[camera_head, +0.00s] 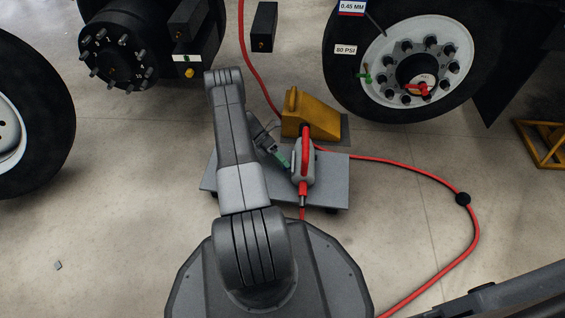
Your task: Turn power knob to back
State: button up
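A grey power tool (303,171) with a red handle stands on a flat grey platform (336,172), with a red hose at its lower end. It is the likely bearer of the power knob, but I cannot make out a knob or its setting. My arm reaches forward from the bottom of the view. My gripper (281,158) is just left of the tool, its tip close to the grey body. A small green part shows at its tip. The arm partly hides the gripper, and I cannot tell whether it touches the tool or how far its fingers are apart.
A yellow wheel chock (314,117) stands right behind the tool. A red hose (476,231) loops over the floor at the right. A large wheel (412,62) is at back right, a bare hub (118,55) at back left. The left floor is mostly clear.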

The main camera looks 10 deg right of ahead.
jog(key=p+v, duration=0.1)
jog(key=v, duration=1.2)
jog(key=shift+w+a, duration=0.3)
jog(key=shift+r, duration=0.1)
jog(key=b+x, duration=0.1)
jog(key=x, duration=1.3)
jog(key=shift+r, duration=0.15)
jog(key=shift+s, duration=0.15)
jog(key=shift+r+m+t, duration=0.15)
jog(key=shift+m+t, duration=0.15)
jog(key=shift+t, duration=0.3)
jog(key=m+t, duration=0.2)
jog(key=t, duration=0.1)
jog(key=shift+s+a+r+t+h, duration=0.1)
jog(key=shift+s+r+t+h, duration=0.1)
jog(key=shift+t+h, duration=0.1)
jog(key=shift+s+a+f+m+t+h, duration=0.15)
jog(key=shift+m+t, duration=0.25)
jog(key=shift+t, duration=0.4)
jog(key=shift+s+d+r+m+t+h, duration=0.15)
jog(key=shift+m+t, duration=0.25)
jog(key=shift+t, duration=0.4)
dwell(0.5)
